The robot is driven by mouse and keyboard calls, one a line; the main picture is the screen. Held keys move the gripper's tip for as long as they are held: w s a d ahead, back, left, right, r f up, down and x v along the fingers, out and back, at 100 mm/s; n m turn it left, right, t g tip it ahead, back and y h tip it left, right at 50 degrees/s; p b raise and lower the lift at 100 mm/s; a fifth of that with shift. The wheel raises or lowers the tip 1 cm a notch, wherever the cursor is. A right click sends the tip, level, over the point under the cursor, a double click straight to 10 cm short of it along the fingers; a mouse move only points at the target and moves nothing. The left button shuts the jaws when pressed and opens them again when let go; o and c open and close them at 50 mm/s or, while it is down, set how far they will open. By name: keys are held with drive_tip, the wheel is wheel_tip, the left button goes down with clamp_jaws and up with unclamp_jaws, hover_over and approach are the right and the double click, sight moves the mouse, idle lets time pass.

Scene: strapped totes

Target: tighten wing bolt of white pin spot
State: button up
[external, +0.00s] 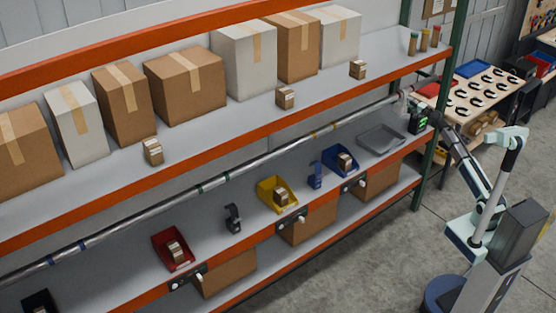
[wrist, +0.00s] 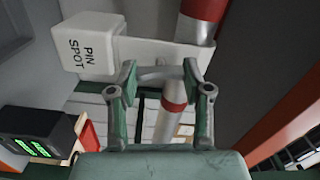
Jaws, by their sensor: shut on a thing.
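The white pin spot (wrist: 88,45), lettered "PIN SPOT", fills the upper left of the wrist view, with its white body beside the metal pipe (wrist: 203,8). My gripper (wrist: 160,72) is at its clamp side, with one fingertip on each side of a grey wing bolt (wrist: 160,74), shut on it. Part of the bolt is hidden by the fingers. In the external view my gripper (external: 408,101) is at the right end of the long pipe (external: 268,158), and the pin spot is too small to make out clearly there.
A black box with a green display (wrist: 36,143) sits close at left in the wrist view. Cartons (external: 186,86) stand on the upper shelf. Coloured bins (external: 276,190) and a grey tray (external: 381,139) are below the pipe. A green upright (external: 430,150) stands near my arm.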

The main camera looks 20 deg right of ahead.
drive_tip(key=shift+m+p, duration=0.3)
drive_tip(key=shift+m, duration=0.7)
drive_tip(key=o, duration=1.2)
drive_tip(key=shift+s, duration=0.1)
drive_tip(key=v, duration=1.1)
drive_tip(key=shift+s+d, duration=0.1)
drive_tip(key=shift+s, duration=0.3)
